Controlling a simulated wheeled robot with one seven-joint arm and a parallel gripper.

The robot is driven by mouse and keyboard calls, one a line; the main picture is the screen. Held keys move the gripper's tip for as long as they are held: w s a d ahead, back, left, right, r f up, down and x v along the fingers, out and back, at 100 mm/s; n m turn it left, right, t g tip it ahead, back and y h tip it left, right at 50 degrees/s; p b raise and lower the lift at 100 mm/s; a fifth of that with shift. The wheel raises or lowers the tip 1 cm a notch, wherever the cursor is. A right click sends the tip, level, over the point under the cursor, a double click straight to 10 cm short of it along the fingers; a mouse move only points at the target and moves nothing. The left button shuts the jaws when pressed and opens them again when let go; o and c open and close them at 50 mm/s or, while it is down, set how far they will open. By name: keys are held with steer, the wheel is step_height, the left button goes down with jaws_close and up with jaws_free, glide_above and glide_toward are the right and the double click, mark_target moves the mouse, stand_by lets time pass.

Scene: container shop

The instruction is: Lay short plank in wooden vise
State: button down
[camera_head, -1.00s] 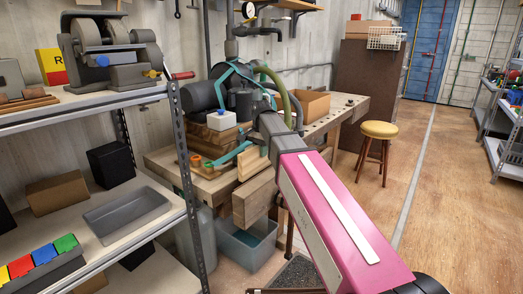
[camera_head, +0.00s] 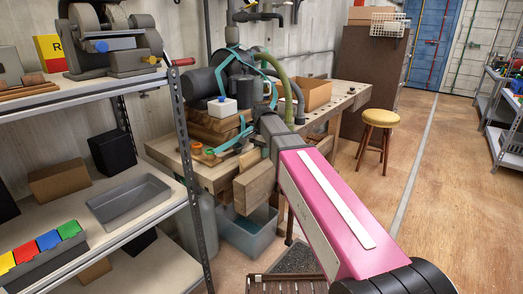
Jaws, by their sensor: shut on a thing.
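The short plank (camera_head: 249,158) is a small pale wooden piece, partly hidden, just above and behind the thick front jaw of the wooden vise (camera_head: 254,188). The vise is at the near end of the workbench. My gripper (camera_head: 244,140) is at the far end of my pink and grey arm, beside the plank and shut on it. My arm's grey wrist hides much of the grip. I cannot tell whether the plank touches the vise or how deep it sits in the gap.
The workbench (camera_head: 345,97) carries stacked boards (camera_head: 207,128), a white block (camera_head: 222,108), orange and green small parts, a dark machine with hoses, and a cardboard box (camera_head: 308,93). A blue-grey bin (camera_head: 248,235) stands below. A metal shelf (camera_head: 178,130) is close left.

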steer(key=shift+s+a+f, duration=0.1)
steer(key=shift+s+f, duration=0.1)
steer(key=shift+f, duration=0.25)
stand_by(0.7)
steer(key=c, duration=1)
jaws_free()
steer(key=shift+r, duration=0.15)
steer(key=shift+w+a+r, duration=0.1)
steer(key=shift+r, duration=0.35)
steer(key=shift+o, duration=0.8)
steer(key=shift+r, duration=0.3)
steer(key=shift+w+r, duration=0.1)
steer(key=shift+r, duration=2.65)
